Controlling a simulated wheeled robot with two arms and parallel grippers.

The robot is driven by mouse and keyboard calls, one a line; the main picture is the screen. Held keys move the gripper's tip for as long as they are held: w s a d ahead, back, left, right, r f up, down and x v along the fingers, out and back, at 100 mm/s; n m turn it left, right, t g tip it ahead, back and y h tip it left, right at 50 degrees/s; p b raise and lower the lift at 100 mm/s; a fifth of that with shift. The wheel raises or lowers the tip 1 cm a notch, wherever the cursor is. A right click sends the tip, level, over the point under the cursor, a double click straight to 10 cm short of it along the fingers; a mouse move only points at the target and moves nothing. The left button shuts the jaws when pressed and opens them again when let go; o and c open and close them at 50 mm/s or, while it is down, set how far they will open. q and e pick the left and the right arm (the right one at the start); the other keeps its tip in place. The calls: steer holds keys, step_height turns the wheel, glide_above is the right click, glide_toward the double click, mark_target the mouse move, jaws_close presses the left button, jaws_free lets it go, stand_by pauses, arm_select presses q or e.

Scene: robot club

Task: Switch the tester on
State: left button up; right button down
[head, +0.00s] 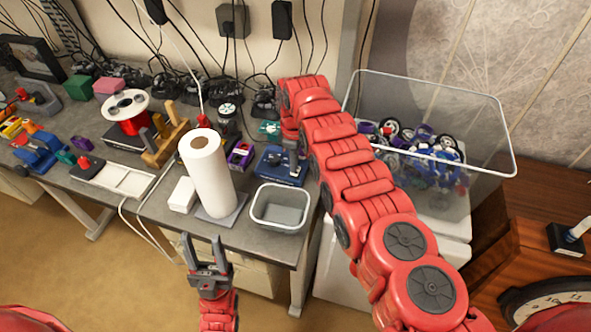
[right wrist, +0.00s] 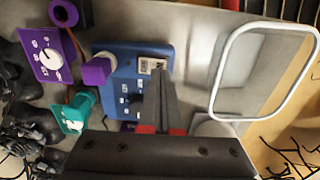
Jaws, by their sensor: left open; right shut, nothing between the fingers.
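My left gripper (head: 205,238) is open and empty, in front of the bench edge.
A small clear-walled bin (head: 280,224) stands in front of the tester. A paper towel roll (head: 207,172) stands to its left. A purple device (head: 240,155) and a teal device (right wrist: 78,112) are close beside the tester. A large wire-rimmed bin (head: 437,87) stands at right.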

steer(key=shift+f+b, duration=0.9)
stand_by(0.5)
steer(key=shift+r, duration=0.1)
steer(key=shift+r+p, duration=0.9)
step_height(320, 180, up, 3)
steer(key=shift+f+p, duration=0.1)
steer(key=shift+p, duration=0.9)
steer(key=shift+r+p, duration=0.35)
steer(key=shift+r, duration=0.8)
